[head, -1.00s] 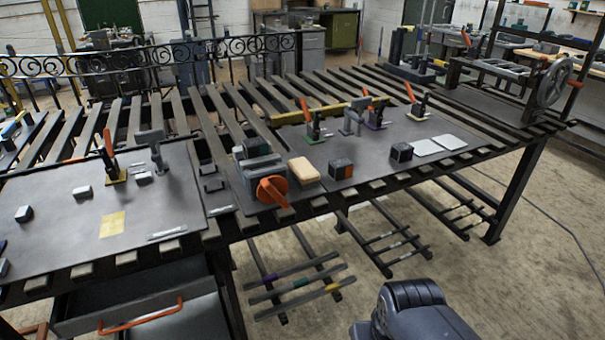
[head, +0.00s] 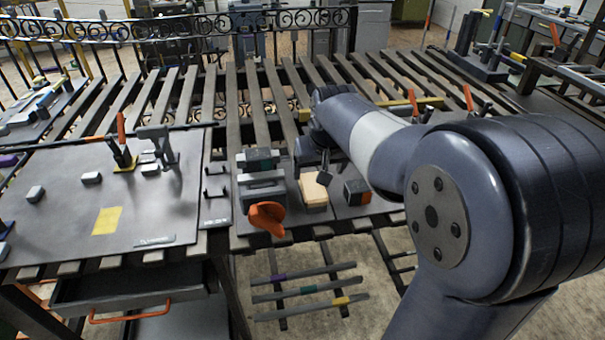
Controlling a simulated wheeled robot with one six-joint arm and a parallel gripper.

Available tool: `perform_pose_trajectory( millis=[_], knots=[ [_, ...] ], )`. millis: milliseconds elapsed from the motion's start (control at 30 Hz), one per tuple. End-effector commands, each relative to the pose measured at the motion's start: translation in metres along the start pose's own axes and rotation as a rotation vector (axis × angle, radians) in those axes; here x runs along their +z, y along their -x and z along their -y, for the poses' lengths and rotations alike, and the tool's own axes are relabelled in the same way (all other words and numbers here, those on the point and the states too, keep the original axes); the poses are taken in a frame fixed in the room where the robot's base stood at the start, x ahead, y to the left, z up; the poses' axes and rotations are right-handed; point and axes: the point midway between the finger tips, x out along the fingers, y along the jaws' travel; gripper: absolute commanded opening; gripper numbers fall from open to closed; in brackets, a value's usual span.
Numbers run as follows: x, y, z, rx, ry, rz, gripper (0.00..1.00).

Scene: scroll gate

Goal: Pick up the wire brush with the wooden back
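A tan, wooden-looking block (head: 312,194), which fits the wire brush's back, lies on the dark plate of the slatted bench in the head view. No bristles can be made out. My arm reaches in from the right, and my gripper (head: 323,178) points down at the tan block, covering part of its upper right. The fingers are small and dark. I cannot tell whether they touch the block or how far apart they are.
A grey vise-like tool with an orange knob (head: 266,217) stands just left of the block. A dark cube with an orange face (head: 357,192) sits close on its right. A hold-down clamp with an orange handle (head: 122,145) stands on the left plate. My arm hides much of the right side.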

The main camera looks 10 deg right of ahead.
Motion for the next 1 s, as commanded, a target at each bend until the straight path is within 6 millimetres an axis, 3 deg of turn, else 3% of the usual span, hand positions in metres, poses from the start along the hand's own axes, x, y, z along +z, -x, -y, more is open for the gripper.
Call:
perform_pose_trajectory(
  millis=[333,567,833,1000],
  knots=[
    [-0.003,-0.047,0.000,0.000,0.000,0.001,0.80],
    [-0.004,-0.064,0.000,0.000,0.000,0.001,0.80],
    [-0.007,-0.100,0.001,0.000,0.000,0.001,0.80],
    [-0.008,-0.108,0.001,0.000,0.000,-0.002,0.80]
  ],
)
